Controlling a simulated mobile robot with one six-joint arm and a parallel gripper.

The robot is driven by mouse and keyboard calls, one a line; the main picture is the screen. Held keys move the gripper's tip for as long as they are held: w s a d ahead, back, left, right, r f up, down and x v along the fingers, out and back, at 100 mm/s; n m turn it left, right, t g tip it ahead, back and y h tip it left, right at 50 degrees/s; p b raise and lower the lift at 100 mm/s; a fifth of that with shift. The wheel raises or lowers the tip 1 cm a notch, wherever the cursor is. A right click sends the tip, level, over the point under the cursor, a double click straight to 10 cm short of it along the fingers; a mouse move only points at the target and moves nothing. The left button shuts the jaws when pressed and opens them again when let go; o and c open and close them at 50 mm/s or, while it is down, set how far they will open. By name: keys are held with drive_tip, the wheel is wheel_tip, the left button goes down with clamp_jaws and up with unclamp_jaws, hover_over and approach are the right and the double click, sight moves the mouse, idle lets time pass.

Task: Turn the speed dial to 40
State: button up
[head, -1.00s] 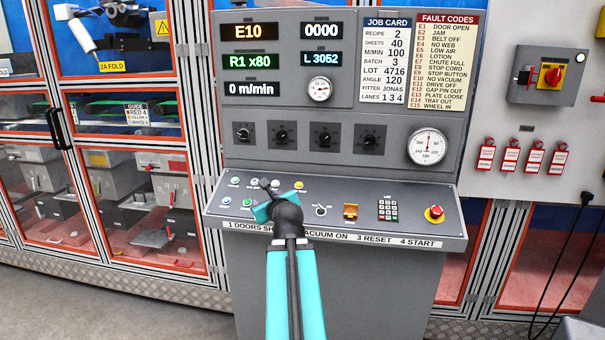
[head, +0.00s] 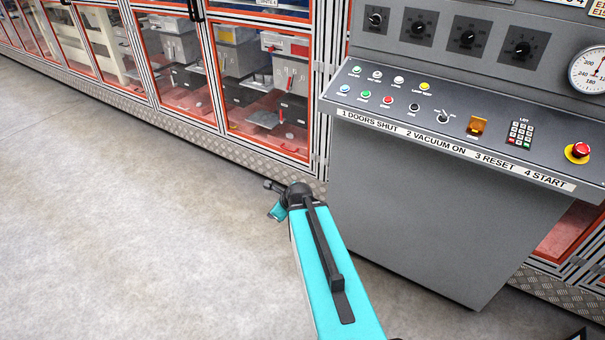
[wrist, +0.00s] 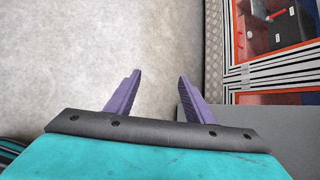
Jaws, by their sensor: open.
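A row of several black rotary dials sits on the grey upright panel. They are a far-left dial (head: 375,18), a second dial (head: 420,27), a third dial (head: 467,38) and a right dial (head: 522,49). Their labels are too small to read, so I cannot tell which is the speed dial or its setting. My gripper (wrist: 158,84) is open and empty, with two purple fingers over bare floor in the wrist view. In the head view my wrist is left of the console and below the dials, and the fingers are hidden. No dial shows in the wrist view.
The sloping console shelf (head: 455,125) carries buttons, a toggle, an amber switch (head: 477,126), a keypad (head: 521,133) and a red stop button (head: 577,152). A round gauge (head: 590,70) is at right. Orange-framed machine doors (head: 262,70) stand at left. The floor (head: 120,230) is clear.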

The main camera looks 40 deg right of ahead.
drive_tip(key=s+a+f+n+g+y+b, duration=0.1)
drive_tip(key=s+a+f+n+g, duration=0.1)
drive_tip(key=s+a+f+n, duration=0.4)
drive_tip(key=s+a+f+n+g, duration=0.1)
drive_tip(key=s+a+f+g, duration=0.15)
drive_tip(key=a+f, duration=0.6)
drive_tip(key=s+a+f+n+g+y+b, duration=0.1)
drive_tip(key=s+a+f+n+g, duration=0.1)
drive_tip(key=s+a+f+n, duration=0.5)
drive_tip(key=s+a+f+n+g, duration=0.1)
drive_tip(key=s+f+n+g, duration=0.2)
drive_tip(key=s+n, duration=0.5)
drive_tip(key=s+a+f+n+g+h+b, duration=0.1)
drive_tip(key=s+f+n+g, duration=0.2)
drive_tip(key=s+f+n, duration=0.3)
drive_tip(key=shift+s+f+n+g, duration=0.3)
drive_tip(key=shift+s+n, duration=1.3)
drive_tip(key=shift+s, duration=1.55)
drive_tip(key=shift+r, duration=0.1)
drive_tip(key=c, duration=0.4)
